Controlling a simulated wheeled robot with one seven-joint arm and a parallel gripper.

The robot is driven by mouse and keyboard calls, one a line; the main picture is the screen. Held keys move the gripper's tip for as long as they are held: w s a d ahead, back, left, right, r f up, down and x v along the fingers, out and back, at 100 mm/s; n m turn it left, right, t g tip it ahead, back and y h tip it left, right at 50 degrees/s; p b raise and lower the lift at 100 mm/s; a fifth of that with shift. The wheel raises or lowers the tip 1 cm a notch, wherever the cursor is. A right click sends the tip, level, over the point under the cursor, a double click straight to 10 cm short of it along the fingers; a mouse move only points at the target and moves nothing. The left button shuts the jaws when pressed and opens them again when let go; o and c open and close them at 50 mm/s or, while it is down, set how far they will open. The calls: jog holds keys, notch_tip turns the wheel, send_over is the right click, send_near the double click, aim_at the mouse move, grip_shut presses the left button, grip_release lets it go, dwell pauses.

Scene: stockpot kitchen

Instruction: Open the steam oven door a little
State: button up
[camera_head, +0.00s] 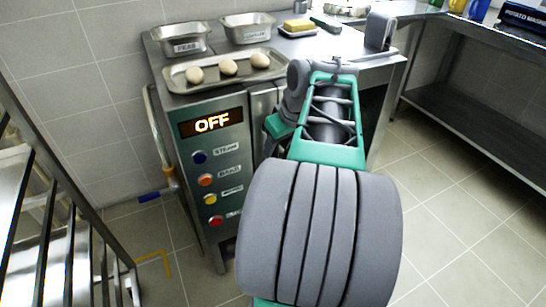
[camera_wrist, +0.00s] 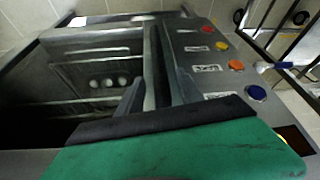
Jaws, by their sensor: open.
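The steam oven (camera_head: 212,180) stands ahead, with its control panel facing me in the head view; its display reads OFF. My own arm hides most of the oven door (camera_head: 262,103) there. In the wrist view the oven front is turned over, with the dark door area (camera_wrist: 90,65) at left and the button panel (camera_wrist: 212,60) at right. A rack and several pale round shapes show in the dark area; I cannot tell whether the door is ajar. My gripper (camera_wrist: 155,88) is open, close to upright bars beside the panel. Whether it touches a handle is unclear.
On the oven top are a tray (camera_head: 178,82) with three pale round items, two metal pans (camera_head: 180,38) (camera_head: 246,27) and a yellow block (camera_head: 298,25) on a dish. A metal rack (camera_head: 40,215) stands at left, a steel counter (camera_head: 480,45) at right. Floor at right is clear.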

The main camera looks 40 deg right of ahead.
aim_at(275, 152)
jog(key=x, duration=0.3)
jog(key=shift+w+f+b, duration=0.1)
jog(key=shift+f+b, duration=0.05)
jog(key=shift+b, duration=0.2)
jog(key=shift+c, duration=0.2)
grip_shut()
dwell(0.8)
